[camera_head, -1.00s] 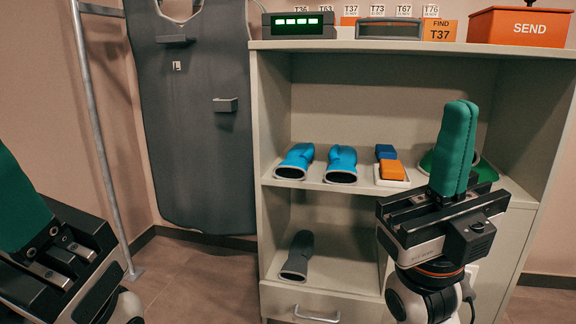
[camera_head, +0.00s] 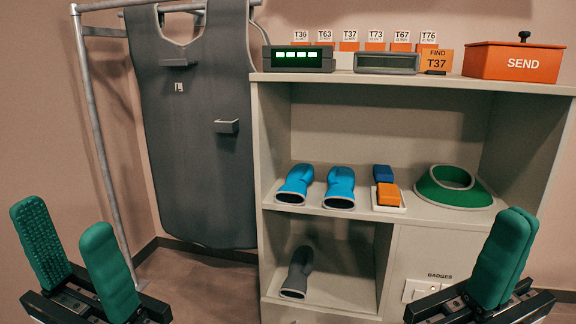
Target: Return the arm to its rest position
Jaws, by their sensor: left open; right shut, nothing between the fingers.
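My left gripper (camera_head: 76,258) is at the lower left, in front of the rail stand. Its two green fingers stand upright and apart, with nothing between them. My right gripper (camera_head: 502,258) is at the lower right, in front of the cabinet. Its green fingers are together and hold nothing. It hides part of the cabinet's right side.
The cabinet (camera_head: 430,226) holds blue mitts (camera_head: 341,186), blue and orange blocks (camera_head: 388,193), a green collar (camera_head: 454,188) and a grey mitt (camera_head: 297,272). An orange SEND box (camera_head: 513,62) stands on top. A grey apron (camera_head: 198,135) hangs at left.

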